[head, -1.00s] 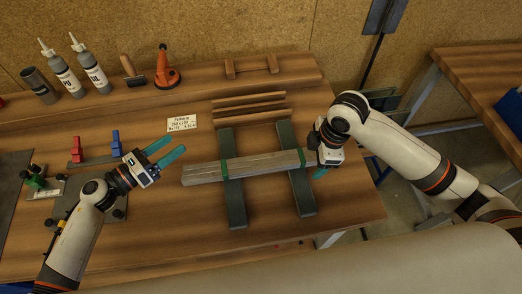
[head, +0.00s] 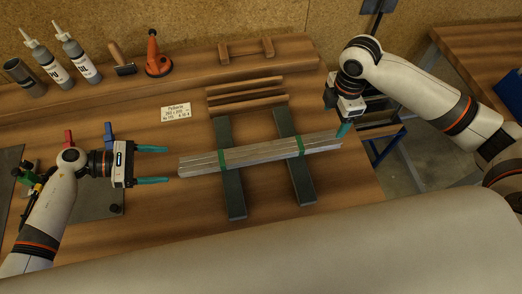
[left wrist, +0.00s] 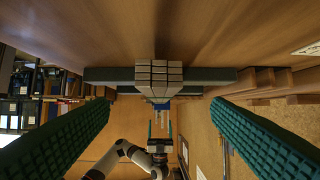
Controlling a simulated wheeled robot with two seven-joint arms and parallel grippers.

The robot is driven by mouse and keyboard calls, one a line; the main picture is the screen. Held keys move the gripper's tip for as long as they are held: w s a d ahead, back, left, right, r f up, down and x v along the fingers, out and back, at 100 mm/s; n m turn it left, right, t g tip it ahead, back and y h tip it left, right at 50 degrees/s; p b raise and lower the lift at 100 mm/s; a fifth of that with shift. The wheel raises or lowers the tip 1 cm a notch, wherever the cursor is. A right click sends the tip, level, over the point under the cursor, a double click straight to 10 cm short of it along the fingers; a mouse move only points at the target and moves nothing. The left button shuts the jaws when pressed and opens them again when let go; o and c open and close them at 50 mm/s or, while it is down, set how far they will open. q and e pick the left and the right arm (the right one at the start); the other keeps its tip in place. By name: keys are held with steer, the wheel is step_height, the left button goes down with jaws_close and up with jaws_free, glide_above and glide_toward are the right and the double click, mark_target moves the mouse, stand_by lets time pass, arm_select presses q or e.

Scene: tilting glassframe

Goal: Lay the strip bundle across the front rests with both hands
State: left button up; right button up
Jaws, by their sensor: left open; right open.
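The strip bundle (head: 255,153), pale strips with two green bands, lies across two dark green rests, the left one (head: 235,200) and the right one (head: 299,185). My left gripper (head: 167,165) is open and empty, pointing at the bundle's left end with a small gap between. In the left wrist view the end of the bundle (left wrist: 158,78) shows between the two open fingers, above a dark rest (left wrist: 105,76). My right gripper (head: 344,130) is at the bundle's right end, its fingers partly hidden; I cannot tell whether it touches.
Wooden strips (head: 246,96) lie behind the rests. A white label (head: 175,112) lies to their left. Bottles (head: 77,58) and an orange suction tool (head: 157,55) stand on the back ledge. The bench front between the left gripper and the rests is clear.

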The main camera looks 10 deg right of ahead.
mark_target(188, 163)
arm_select(q)
steer(key=x, duration=1)
steer(key=shift+d, duration=0.25)
arm_select(e)
step_height(188, 163, down, 10)
steer(key=shift+f, duration=0.15)
arm_select(q)
steer(key=c, duration=1.5)
arm_select(e)
steer(key=c, duration=1.5)
arm_select(q)
steer(key=shift+c, duration=0.2)
arm_select(e)
steer(key=shift+c, duration=0.2)
